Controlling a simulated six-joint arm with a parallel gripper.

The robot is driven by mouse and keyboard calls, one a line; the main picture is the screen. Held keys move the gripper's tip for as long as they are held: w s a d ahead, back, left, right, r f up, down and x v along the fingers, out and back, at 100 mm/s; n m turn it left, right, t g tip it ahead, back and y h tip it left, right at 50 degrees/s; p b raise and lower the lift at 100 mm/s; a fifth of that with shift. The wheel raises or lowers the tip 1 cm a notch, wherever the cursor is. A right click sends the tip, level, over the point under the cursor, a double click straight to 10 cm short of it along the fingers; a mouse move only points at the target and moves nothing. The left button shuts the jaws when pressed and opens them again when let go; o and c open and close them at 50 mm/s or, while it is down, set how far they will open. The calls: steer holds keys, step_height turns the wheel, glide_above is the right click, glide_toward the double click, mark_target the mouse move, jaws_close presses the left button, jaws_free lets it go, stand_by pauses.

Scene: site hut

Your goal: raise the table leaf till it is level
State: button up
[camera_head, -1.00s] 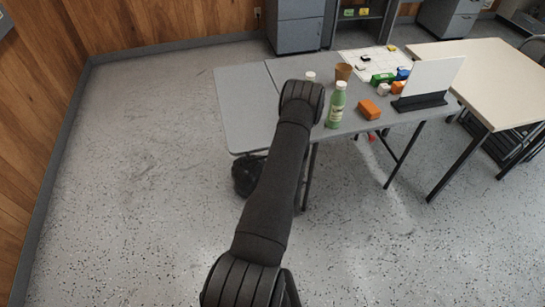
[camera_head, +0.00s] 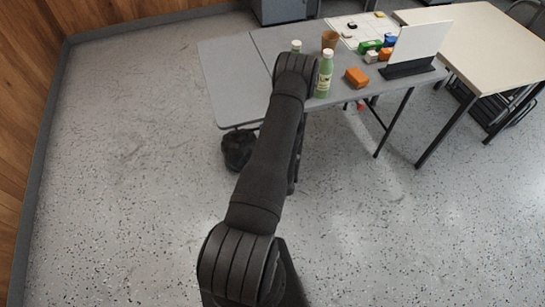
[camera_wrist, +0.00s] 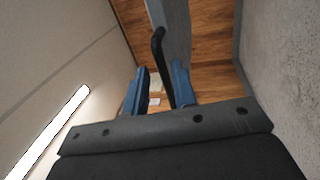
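The grey table leaf (camera_head: 228,82) is at the left end of the grey table (camera_head: 340,88), beyond a visible seam. It looks about level with the tabletop, though I cannot tell exactly from this angle. A grey panel (camera_wrist: 178,25), seemingly the leaf, shows above the bar.
On the table stand a green bottle (camera_head: 324,75), a brown cup (camera_head: 330,39), an orange block (camera_head: 356,77) and a white panel on a dark stand (camera_head: 408,70). A cream table (camera_head: 490,45) stands right. The left floor is clear.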

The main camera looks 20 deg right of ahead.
steer(key=s+f, duration=0.2)
steer(key=s, duration=1.2)
steer(key=shift+s+f, duration=0.15)
steer(key=shift+f, duration=0.25)
steer(key=w+r, duration=0.1)
steer(key=w, duration=0.4)
steer(key=w+r, duration=0.1)
steer(key=w, duration=0.5)
steer(key=w+r, duration=0.1)
steer(key=w, duration=0.5)
steer(key=shift+r, duration=0.15)
steer(key=shift+s, duration=0.1)
steer(key=s+f, duration=0.3)
steer(key=s, duration=1.4)
steer(key=w+r, duration=0.1)
steer(key=w, duration=0.4)
steer(key=w+r, duration=0.1)
steer(key=w, duration=0.5)
steer(key=w+r, duration=0.1)
steer(key=w, duration=0.5)
steer(key=shift+w+f, duration=0.15)
steer(key=shift+w, duration=0.05)
steer(key=shift+f+n, duration=0.5)
steer(key=shift+n, duration=0.2)
